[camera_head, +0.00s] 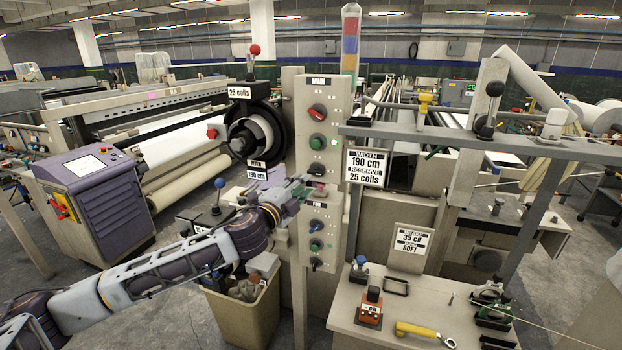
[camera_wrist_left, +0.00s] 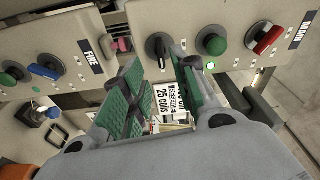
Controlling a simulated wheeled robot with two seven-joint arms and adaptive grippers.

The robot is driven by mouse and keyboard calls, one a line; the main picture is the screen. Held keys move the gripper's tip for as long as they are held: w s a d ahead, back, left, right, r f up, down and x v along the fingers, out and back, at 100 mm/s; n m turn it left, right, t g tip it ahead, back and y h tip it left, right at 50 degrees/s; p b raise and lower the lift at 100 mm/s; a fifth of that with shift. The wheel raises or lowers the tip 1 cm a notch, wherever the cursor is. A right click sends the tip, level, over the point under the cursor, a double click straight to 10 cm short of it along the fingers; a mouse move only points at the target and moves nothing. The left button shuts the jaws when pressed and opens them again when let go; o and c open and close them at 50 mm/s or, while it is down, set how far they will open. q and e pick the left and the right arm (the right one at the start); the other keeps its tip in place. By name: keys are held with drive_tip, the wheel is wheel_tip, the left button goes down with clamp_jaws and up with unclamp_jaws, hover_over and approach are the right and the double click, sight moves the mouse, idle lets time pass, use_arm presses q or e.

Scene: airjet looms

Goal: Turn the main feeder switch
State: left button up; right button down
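The MAIN panel (camera_head: 334,104) is beige and upright. It carries a red switch (camera_head: 317,110), a green button (camera_head: 318,142) and a dark knob (camera_head: 317,169). The wrist view shows the red switch (camera_wrist_left: 267,40), green button (camera_wrist_left: 213,44) and black knob (camera_wrist_left: 157,47). Which one is the feeder switch is not readable. My left gripper (camera_head: 303,189) is just below the dark knob, at the top of the FINE panel (camera_head: 329,214). In the wrist view its green-padded fingers (camera_wrist_left: 156,62) are apart and empty, with the black knob showing between their tips; contact cannot be told. My right gripper is out of view.
The FINE panel has several knobs, including a blue one (camera_head: 316,245). A black coil reel (camera_head: 257,135) is left of the panel. A grey rail (camera_head: 450,134) and a WIDTH sign (camera_head: 367,167) are close on the right. A bin (camera_head: 244,315) stands below my arm.

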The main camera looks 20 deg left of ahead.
sight(314, 174)
use_arm(q)
drive_tip(key=shift+w+d+r+p, duration=0.15)
drive_tip(key=shift+w+d, duration=0.1)
drive_tip(key=shift+w, duration=0.85)
drive_tip(key=shift+w+d+f+p, duration=0.1)
drive_tip(key=shift+w+d+p, duration=0.1)
drive_tip(key=shift+w, duration=0.95)
drive_tip(key=shift+w+d+r+p, duration=0.1)
drive_tip(key=shift+w+d, duration=0.15)
drive_tip(key=shift+w, duration=0.85)
drive_tip(key=shift+w, duration=0.1)
clamp_jaws()
